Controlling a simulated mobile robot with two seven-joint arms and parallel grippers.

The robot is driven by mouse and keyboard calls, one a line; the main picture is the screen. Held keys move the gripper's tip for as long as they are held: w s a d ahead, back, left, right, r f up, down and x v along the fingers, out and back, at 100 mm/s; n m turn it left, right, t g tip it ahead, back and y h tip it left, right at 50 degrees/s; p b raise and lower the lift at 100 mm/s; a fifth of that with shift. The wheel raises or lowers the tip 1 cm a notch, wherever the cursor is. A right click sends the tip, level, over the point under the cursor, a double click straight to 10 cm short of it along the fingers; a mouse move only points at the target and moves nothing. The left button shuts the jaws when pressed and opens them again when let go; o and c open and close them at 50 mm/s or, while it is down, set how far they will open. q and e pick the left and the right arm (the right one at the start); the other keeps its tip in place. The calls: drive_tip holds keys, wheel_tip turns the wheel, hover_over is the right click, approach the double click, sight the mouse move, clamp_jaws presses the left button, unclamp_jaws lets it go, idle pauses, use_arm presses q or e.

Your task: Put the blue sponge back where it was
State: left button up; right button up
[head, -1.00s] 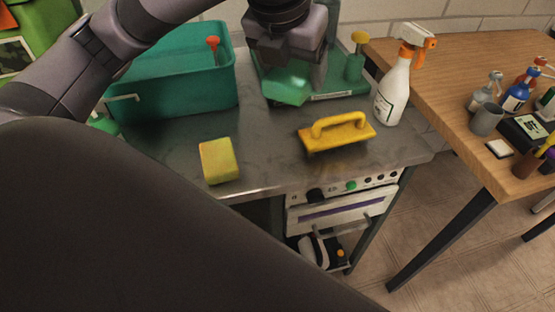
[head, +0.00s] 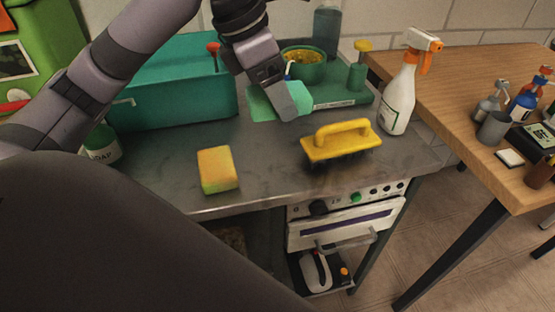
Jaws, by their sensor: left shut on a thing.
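My left gripper (head: 277,92) is shut on a flat blue-green sponge (head: 259,103) and points down over the back of the grey worktop. The fingers hide part of the sponge. It appears just in front of the green tray (head: 335,104); I cannot tell whether it touches the worktop. A second sponge, yellow-orange on top with a greenish edge (head: 217,168), lies nearer the front edge. My right gripper is out of view.
A teal basin (head: 185,98) stands left of the gripper, with a soap bottle (head: 102,143) before it. A green bowl (head: 305,67) stands behind. A yellow brush (head: 341,142) and spray bottle (head: 398,98) are at right.

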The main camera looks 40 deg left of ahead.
use_arm(q)
drive_tip(key=b, duration=0.2)
hover_over(285, 166)
drive_tip(key=s+a, duration=0.1)
wheel_tip(285, 166, down, 9)
drive_tip(key=shift+s+f, duration=0.1)
drive_tip(key=shift+s, duration=0.05)
wheel_tip(285, 166, down, 4)
drive_tip(key=shift+f+b, duration=0.25)
drive_tip(key=shift+b, duration=0.15)
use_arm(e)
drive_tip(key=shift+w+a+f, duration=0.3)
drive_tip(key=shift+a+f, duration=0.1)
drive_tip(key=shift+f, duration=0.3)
use_arm(q)
drive_tip(key=o, duration=0.9)
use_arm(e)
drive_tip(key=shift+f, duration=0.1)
